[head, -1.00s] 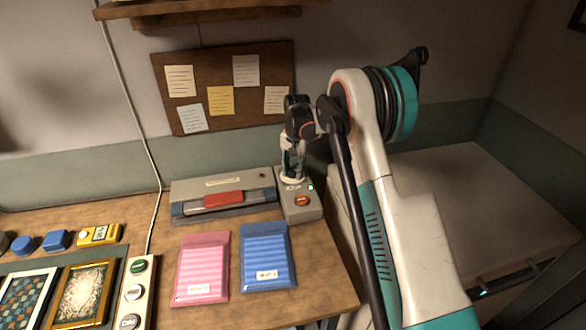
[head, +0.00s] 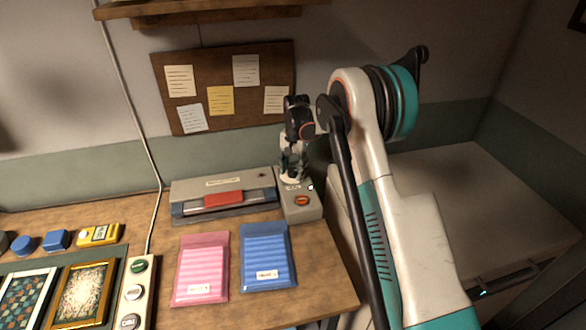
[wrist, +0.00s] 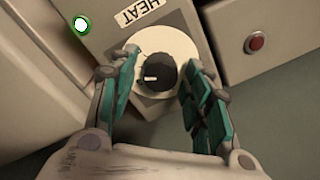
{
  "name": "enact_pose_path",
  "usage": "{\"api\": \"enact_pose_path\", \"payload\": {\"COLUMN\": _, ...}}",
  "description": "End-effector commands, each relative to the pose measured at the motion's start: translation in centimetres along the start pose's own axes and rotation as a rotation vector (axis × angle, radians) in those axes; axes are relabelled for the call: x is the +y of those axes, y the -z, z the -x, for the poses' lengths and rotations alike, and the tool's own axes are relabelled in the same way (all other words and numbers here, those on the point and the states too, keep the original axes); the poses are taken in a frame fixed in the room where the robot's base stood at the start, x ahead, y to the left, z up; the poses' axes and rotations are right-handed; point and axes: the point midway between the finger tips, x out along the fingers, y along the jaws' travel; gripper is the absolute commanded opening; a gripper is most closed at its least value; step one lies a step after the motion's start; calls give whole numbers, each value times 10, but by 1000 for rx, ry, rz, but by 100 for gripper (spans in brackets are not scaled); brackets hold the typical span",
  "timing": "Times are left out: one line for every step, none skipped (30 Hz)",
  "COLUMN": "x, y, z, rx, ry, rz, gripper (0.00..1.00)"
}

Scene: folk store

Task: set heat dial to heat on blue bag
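The heat dial (wrist: 162,72) is a black knob with a white pointer mark on a pale round plate, beneath a "HEAT" label. The mark points left in the wrist view. My gripper (wrist: 165,68) is open, with one teal finger on each side of the knob and gaps visible. In the head view my gripper (head: 292,175) points down over the back of the grey control box (head: 301,212), hiding the dial there. The blue bag (head: 266,252) lies flat on the table, with a white label near its front edge too small to read.
A pink bag (head: 203,265) lies left of the blue one. A grey sealer with a red bar (head: 223,198) stands behind them. The box has an orange-red button (head: 302,200) and a lit green lamp (wrist: 82,24). Framed pieces and a button strip (head: 138,277) are at left.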

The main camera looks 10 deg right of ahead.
Motion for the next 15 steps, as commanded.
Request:
{"api": "enact_pose_path", "payload": {"x": 0, "y": 0, "z": 0, "rx": 0, "ry": 0, "rz": 0, "gripper": 51}}
{"api": "enact_pose_path", "payload": {"x": 0, "y": 0, "z": 0, "rx": 0, "ry": 0, "rz": 0, "gripper": 51}}
{"api": "enact_pose_path", "payload": {"x": 0, "y": 0, "z": 0, "rx": 0, "ry": 0, "rz": 0, "gripper": 51}}
{"api": "enact_pose_path", "payload": {"x": 0, "y": 0, "z": 0, "rx": 0, "ry": 0, "rz": 0, "gripper": 51}}
{"api": "enact_pose_path", "payload": {"x": 0, "y": 0, "z": 0, "rx": -1, "ry": 0, "rz": 0, "gripper": 51}}
{"api": "enact_pose_path", "payload": {"x": 0, "y": 0, "z": 0, "rx": -1, "ry": 0, "rz": 0, "gripper": 51}}
{"api": "enact_pose_path", "payload": {"x": 0, "y": 0, "z": 0, "rx": -1, "ry": 0, "rz": 0, "gripper": 51}}
{"api": "enact_pose_path", "payload": {"x": 0, "y": 0, "z": 0, "rx": -1, "ry": 0, "rz": 0, "gripper": 51}}
{"api": "enact_pose_path", "payload": {"x": 0, "y": 0, "z": 1, "rx": -1, "ry": 0, "rz": 0, "gripper": 51}}
{"api": "enact_pose_path", "payload": {"x": 0, "y": 0, "z": 2, "rx": -1, "ry": 0, "rz": 0, "gripper": 51}}
{"api": "enact_pose_path", "payload": {"x": 0, "y": 0, "z": 3, "rx": -1, "ry": 0, "rz": 0, "gripper": 51}}
{"api": "enact_pose_path", "payload": {"x": 0, "y": 0, "z": 6, "rx": -1, "ry": 0, "rz": 0, "gripper": 51}}
{"api": "enact_pose_path", "payload": {"x": 0, "y": 0, "z": 10, "rx": -1, "ry": 0, "rz": 0, "gripper": 51}}
{"api": "enact_pose_path", "payload": {"x": 0, "y": 0, "z": 14, "rx": -1, "ry": 0, "rz": 0, "gripper": 51}}
{"api": "enact_pose_path", "payload": {"x": 0, "y": 0, "z": 19, "rx": -1, "ry": 0, "rz": 0, "gripper": 51}}
